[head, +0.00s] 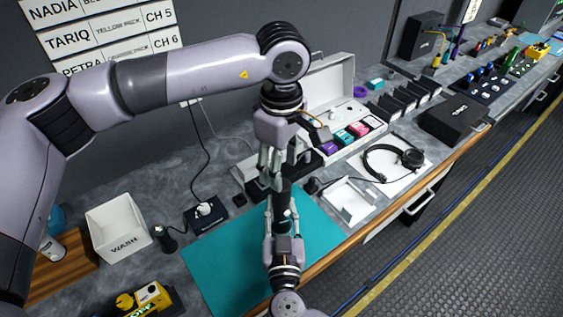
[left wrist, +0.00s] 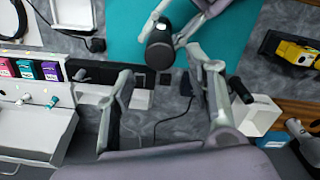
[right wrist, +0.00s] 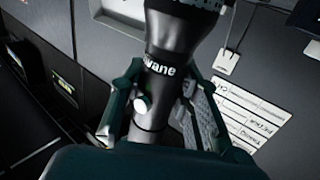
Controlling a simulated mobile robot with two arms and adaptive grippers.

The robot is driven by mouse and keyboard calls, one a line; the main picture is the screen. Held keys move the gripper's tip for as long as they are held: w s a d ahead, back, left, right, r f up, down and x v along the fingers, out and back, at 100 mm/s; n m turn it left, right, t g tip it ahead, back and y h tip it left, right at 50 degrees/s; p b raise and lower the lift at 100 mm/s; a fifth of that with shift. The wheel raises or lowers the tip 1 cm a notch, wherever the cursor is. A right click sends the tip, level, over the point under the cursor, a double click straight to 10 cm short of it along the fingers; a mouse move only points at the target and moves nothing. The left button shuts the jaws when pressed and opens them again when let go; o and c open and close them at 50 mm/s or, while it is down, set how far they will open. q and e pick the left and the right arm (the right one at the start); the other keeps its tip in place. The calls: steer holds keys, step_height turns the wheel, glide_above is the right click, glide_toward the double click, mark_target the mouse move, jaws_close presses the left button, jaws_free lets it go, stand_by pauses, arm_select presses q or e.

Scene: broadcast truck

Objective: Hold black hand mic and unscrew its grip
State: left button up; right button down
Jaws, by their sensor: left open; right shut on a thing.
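The black hand mic (head: 282,204) is held roughly upright above the teal mat (head: 215,262). My right gripper (head: 283,217) is shut on its body; the right wrist view shows the mic (right wrist: 165,68) between both fingers, with pale lettering and a small light switch. My left gripper (head: 272,180) is open, just above the mic in the head view, its fingers partly overlapping it. In the left wrist view, the mic's dark end (left wrist: 160,52) lies a little beyond the open fingers, apparently not gripped. I cannot tell whether a finger touches it.
A white WASH bin (head: 118,230) and a small dark stand with a cable (head: 206,212) are at left. An open white case (head: 335,100) with coloured packs stands behind. A headset (head: 385,163) and a white tray (head: 349,203) are at right. The mat's left part is clear.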

arm_select(q)
steer(key=m, duration=0.3)
steer(key=shift+m, duration=0.4)
steer(key=m, duration=0.5)
steer(key=shift+m, duration=0.4)
steer(key=m, duration=0.3)
steer(key=shift+m, duration=0.3)
steer(key=m, duration=0.4)
steer(key=shift+f, duration=0.55)
step_height(320, 180, down, 7)
steer(key=shift+r, duration=0.1)
